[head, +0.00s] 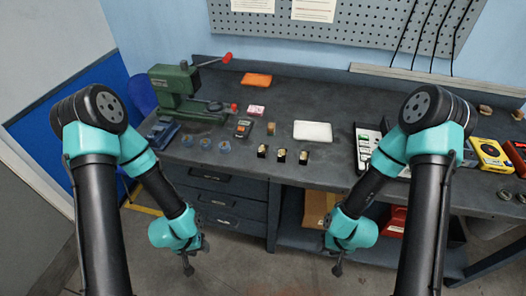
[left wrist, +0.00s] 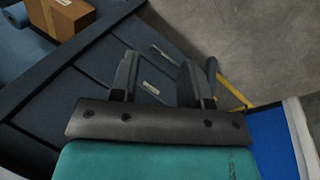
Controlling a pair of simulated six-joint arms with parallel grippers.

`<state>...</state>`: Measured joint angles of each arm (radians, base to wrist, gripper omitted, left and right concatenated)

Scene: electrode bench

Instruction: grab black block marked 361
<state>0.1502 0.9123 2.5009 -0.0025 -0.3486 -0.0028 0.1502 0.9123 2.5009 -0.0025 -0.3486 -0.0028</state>
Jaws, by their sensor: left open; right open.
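Three small black blocks with pale gold tops stand in a row near the front edge of the bench in the head view: a left one (head: 262,151), a middle one (head: 281,155) and a right one (head: 303,157). Their markings are too small to read, so I cannot tell which is 361. My left gripper (head: 187,265) hangs in front of the bench, below its top and left of the blocks. It is open and empty in the left wrist view (left wrist: 160,78). My right gripper (head: 338,268) hangs low in front of the bench, right of the blocks, open.
A green press (head: 175,80) with a red-knobbed lever stands at the back left. A black-and-white tray (head: 368,143) and yellow box (head: 491,154) are at right.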

